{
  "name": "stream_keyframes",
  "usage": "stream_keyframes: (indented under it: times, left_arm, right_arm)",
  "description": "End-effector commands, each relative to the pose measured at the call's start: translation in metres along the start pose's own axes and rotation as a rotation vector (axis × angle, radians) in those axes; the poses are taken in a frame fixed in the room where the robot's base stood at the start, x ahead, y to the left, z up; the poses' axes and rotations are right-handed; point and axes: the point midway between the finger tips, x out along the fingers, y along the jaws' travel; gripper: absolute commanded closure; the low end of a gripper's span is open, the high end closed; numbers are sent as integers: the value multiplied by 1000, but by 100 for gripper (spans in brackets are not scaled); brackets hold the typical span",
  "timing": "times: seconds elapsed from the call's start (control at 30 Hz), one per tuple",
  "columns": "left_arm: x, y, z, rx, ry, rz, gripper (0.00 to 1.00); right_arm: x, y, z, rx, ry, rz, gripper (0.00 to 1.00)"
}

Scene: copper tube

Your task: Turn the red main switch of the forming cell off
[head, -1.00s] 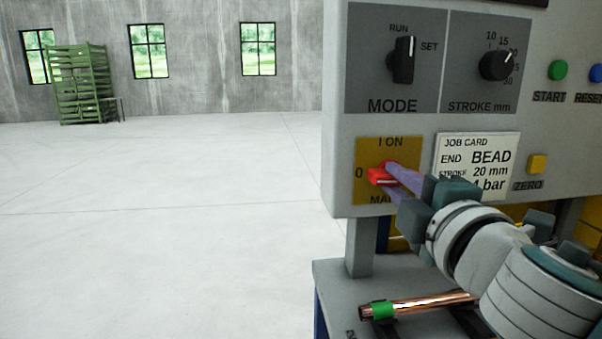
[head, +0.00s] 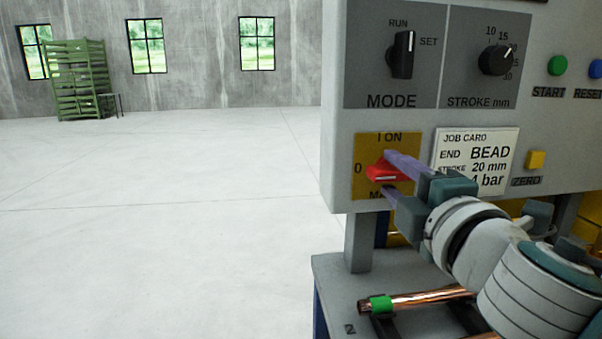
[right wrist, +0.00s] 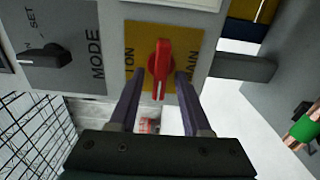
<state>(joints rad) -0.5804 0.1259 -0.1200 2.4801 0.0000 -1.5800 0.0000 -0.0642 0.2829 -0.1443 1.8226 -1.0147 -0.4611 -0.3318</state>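The red main switch (head: 384,173) sits on a yellow plate (head: 402,141) marked "I ON" at the top and "0" at the left. Its handle lies sideways, with the white mark toward the 0 side. It also shows in the right wrist view (right wrist: 160,66), where the picture is turned and the white mark points down. My right gripper (head: 388,177) is open, with one finger above and one below the handle. In the right wrist view (right wrist: 157,92) gaps show between both fingers and the handle. My left gripper is not in view.
A mode knob (head: 402,56) and a stroke knob (head: 497,60) are above the switch. A job card (head: 476,160) is to its right. A copper tube (head: 425,298) with a green band lies below on the bench. Open floor (head: 160,220) is to the left.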

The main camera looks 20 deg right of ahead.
Motion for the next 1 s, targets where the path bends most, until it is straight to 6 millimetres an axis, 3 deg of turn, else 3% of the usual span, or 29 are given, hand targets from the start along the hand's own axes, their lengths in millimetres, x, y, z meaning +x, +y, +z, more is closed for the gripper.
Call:
stream_keyframes:
  times: [0.37,0.73,1.0]
  left_arm:
    - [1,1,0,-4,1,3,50]
    - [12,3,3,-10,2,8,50]
    - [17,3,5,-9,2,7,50]
  right_arm:
    - [-9,-1,0,2,0,-2,50]
    - [-76,-3,0,2,-1,-3,50]
    - [-99,-1,0,0,-1,-1,50]
